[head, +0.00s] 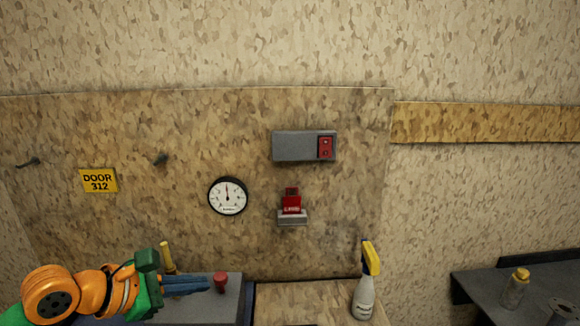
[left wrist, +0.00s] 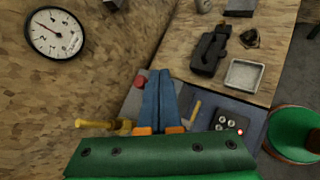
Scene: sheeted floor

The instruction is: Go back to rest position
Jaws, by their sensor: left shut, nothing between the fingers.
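My left gripper (head: 207,284) comes in from the lower left in the head view, low in front of the wall. Its blue fingers are closed together with nothing between them. They point right, toward a red knob (head: 220,281) on a grey surface. I cannot tell the gap between fingertips and knob. The left wrist view shows the shut fingers (left wrist: 160,73) pointing away over the bench, with the red knob (left wrist: 141,82) just left of them. My right gripper is not in view.
A yellow-handled item (head: 167,257) stands close behind my left gripper. A spray bottle (head: 365,290) stands to the right. The wall holds a gauge (head: 228,196) and a switch box (head: 304,146). A black tool (left wrist: 210,52), metal tray (left wrist: 244,74) and green stool (left wrist: 296,133) show.

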